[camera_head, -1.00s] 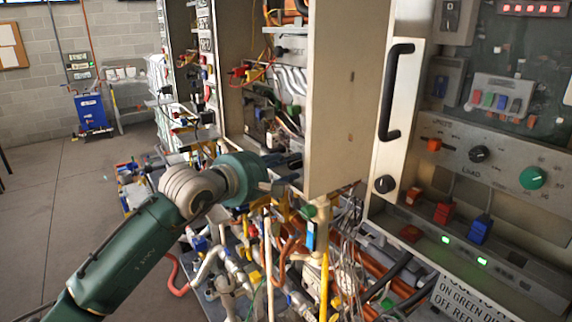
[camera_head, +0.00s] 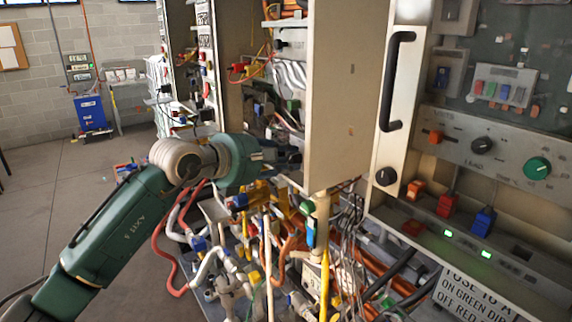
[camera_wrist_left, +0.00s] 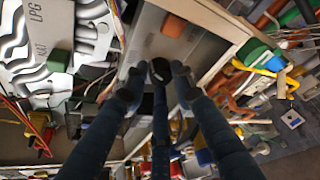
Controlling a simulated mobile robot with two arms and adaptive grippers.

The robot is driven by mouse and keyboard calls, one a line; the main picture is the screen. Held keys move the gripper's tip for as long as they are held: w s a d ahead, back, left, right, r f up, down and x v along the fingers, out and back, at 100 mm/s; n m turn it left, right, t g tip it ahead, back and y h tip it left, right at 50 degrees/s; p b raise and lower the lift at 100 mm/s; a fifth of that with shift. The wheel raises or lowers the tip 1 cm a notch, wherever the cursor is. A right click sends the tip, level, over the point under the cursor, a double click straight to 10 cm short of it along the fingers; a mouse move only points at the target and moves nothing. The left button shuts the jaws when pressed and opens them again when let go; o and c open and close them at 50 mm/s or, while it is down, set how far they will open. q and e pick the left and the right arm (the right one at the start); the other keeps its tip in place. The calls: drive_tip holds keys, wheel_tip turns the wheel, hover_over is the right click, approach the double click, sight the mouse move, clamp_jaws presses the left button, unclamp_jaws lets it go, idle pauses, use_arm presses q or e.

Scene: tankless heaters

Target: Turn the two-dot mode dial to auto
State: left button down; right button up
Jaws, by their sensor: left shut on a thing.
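My left gripper (camera_head: 290,157) reaches in from the left to the lower front of an open heater cabinet (camera_head: 335,100). In the left wrist view its three dark fingers (camera_wrist_left: 158,82) close together around a small dark round knob (camera_wrist_left: 160,70), in front of a grey panel (camera_wrist_left: 165,40). The fingers cover most of the knob. I cannot make out two dots, mode marks or the knob's pointer. In the head view the knob is hidden behind the gripper and cabinet side. My right gripper is in neither view.
On the right, a control panel carries a black dial (camera_head: 481,145), a green dial (camera_head: 537,168) and red and blue switches. A black door handle (camera_head: 397,80) sticks out beside it. Pipes and cables crowd the space below the gripper. Floor (camera_head: 60,190) is clear at left.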

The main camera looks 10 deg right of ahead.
use_arm(q)
drive_tip(key=shift+w+f+n+g, duration=0.15)
drive_tip(key=shift+n+g, duration=0.55)
drive_tip(key=shift+n, duration=0.4)
drive_tip(key=shift+a+n+g, duration=0.1)
drive_tip(key=shift+n+g, duration=0.3)
drive_tip(key=shift+n, duration=0.1)
drive_tip(key=shift+f, duration=0.1)
drive_tip(key=c, duration=1.7)
unclamp_jaws()
drive_tip(key=shift+c, duration=0.2)
drive_tip(key=shift+r, duration=0.2)
